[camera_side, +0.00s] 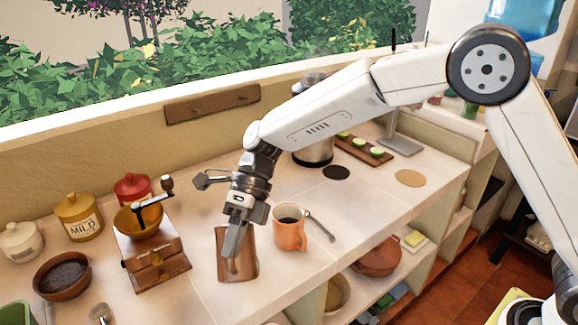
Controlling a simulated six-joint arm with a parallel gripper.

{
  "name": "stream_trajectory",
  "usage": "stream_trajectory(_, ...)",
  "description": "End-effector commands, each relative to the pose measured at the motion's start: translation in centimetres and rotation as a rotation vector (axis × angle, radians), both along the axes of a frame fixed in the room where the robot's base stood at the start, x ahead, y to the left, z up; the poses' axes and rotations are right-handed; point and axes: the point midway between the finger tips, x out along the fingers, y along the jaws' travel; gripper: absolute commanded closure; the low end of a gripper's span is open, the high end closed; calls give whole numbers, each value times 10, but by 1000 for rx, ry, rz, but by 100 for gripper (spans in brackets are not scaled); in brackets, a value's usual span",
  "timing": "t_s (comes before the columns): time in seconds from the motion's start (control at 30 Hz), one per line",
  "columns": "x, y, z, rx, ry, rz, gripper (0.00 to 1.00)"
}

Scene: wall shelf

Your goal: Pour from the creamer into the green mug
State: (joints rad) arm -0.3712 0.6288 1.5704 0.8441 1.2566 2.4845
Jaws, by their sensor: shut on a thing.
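My gripper (234,246) is shut on a copper-brown vessel (248,268), which looks like the creamer. The vessel is at the front middle of the counter, roughly upright. The fingers cover its near side, and I cannot tell whether its base touches the counter. An orange mug (290,236) with dark contents stands just to its right, apart from it. No mug that is clearly green is in view. A green thing (14,316) is cut off at the bottom left corner, and I cannot tell what it is.
A wooden grinder (155,262) stands left of my gripper. A brown bowl (62,277) and several lidded jars, one yellow (79,217), are farther left. A spoon (320,228) lies right of the orange mug. A wooden board (362,150) with green-topped pieces is behind.

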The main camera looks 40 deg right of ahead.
Motion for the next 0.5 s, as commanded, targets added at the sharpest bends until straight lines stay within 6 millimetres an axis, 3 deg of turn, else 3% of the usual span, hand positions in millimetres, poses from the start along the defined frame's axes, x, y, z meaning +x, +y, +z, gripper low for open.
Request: stream_trajectory(0.5,2,-1,4,16,25,0,100)
